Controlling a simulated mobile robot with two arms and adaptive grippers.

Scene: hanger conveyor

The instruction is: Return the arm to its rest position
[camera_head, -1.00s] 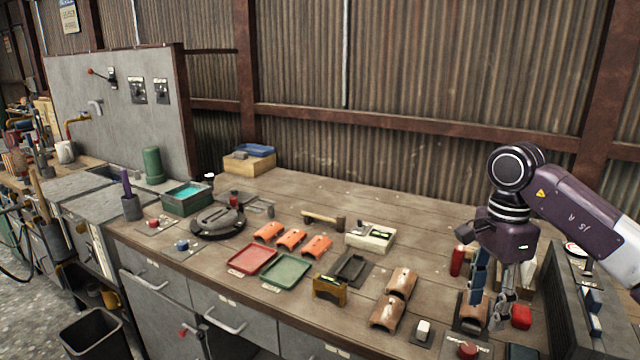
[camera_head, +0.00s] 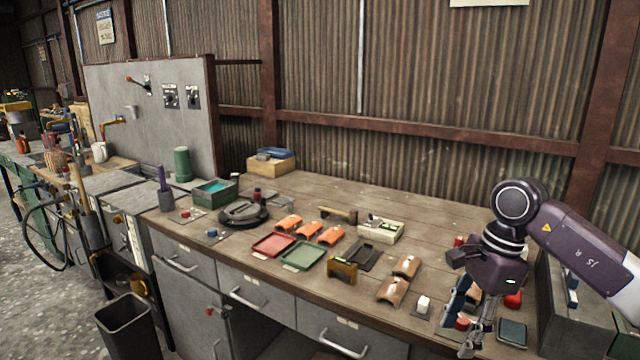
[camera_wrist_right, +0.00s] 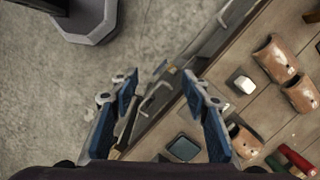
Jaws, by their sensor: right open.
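My right arm (camera_head: 590,250) comes in from the right in the head view. My right gripper (camera_head: 462,325) points down at the front right edge of the workbench (camera_head: 350,192). In the right wrist view my right gripper (camera_wrist_right: 165,105) is open, with its two blue-padded fingers apart and nothing between them. Below the fingers are the bench's front edge and the grey floor (camera_wrist_right: 60,85). My left gripper is not in view.
On the bench near the gripper lie brown curved tiles (camera_head: 393,289), a white block (camera_head: 423,304) and a dark square pad (camera_head: 512,333). A red tray (camera_head: 273,244) and a green tray (camera_head: 303,255) lie further left. A black bin (camera_head: 135,325) stands on the floor.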

